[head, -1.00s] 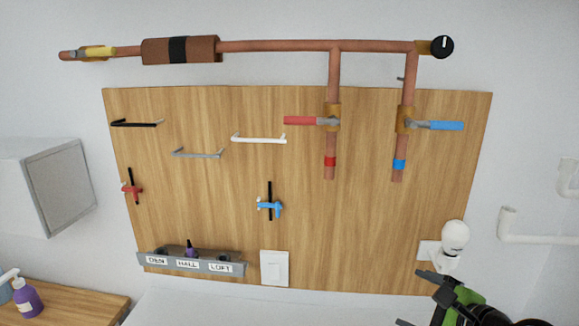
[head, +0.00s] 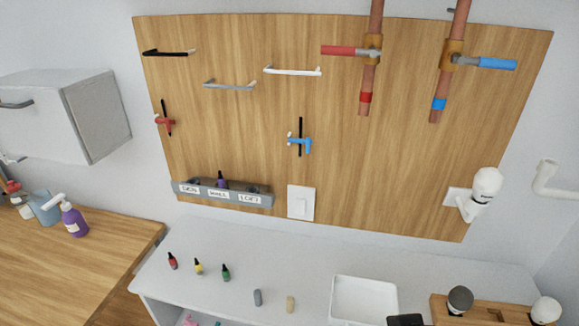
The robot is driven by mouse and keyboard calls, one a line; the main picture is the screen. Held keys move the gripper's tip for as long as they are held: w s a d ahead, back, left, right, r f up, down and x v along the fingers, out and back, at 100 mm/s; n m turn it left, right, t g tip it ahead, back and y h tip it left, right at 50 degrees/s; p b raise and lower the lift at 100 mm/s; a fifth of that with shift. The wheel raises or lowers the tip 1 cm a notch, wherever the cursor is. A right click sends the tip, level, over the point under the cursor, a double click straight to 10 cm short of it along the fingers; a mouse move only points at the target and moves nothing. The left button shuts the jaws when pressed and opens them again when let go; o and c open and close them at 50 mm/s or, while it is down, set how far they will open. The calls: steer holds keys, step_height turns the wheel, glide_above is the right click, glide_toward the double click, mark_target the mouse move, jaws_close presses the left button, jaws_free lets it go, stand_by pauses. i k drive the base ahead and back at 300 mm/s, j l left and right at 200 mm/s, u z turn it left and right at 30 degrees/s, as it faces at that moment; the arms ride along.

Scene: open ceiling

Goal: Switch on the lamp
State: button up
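The lamp is a white bulb (head: 487,185) in a white angled holder on a square plate, at the right edge of the wooden wall board. It shows no clear glow. A white rocker switch (head: 300,204) is on the board's lower middle, beside the grey labelled rack. A small black piece (head: 405,320) at the bottom edge of the head view looks like the tip of my gripper. It is well below and to the right of the switch, and the rest is out of frame, so its opening is hidden.
A white counter (head: 240,255) below the board holds small bottles, two short pegs and a white tray (head: 364,300). A wooden block (head: 440,310) with two bulbs stands at right. Coloured valves (head: 350,51) and hooks stick out from the board (head: 400,150).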

mark_target(299, 203)
steer(key=i+j+u, duration=0.1)
steer(key=j, duration=0.3)
steer(key=i+j+u, duration=0.1)
steer(key=j, duration=0.3)
steer(key=i+j+u, duration=0.1)
steer(key=j, duration=0.3)
steer(key=i+j+u, duration=0.1)
steer(key=j, duration=0.3)
steer(key=i, duration=0.1)
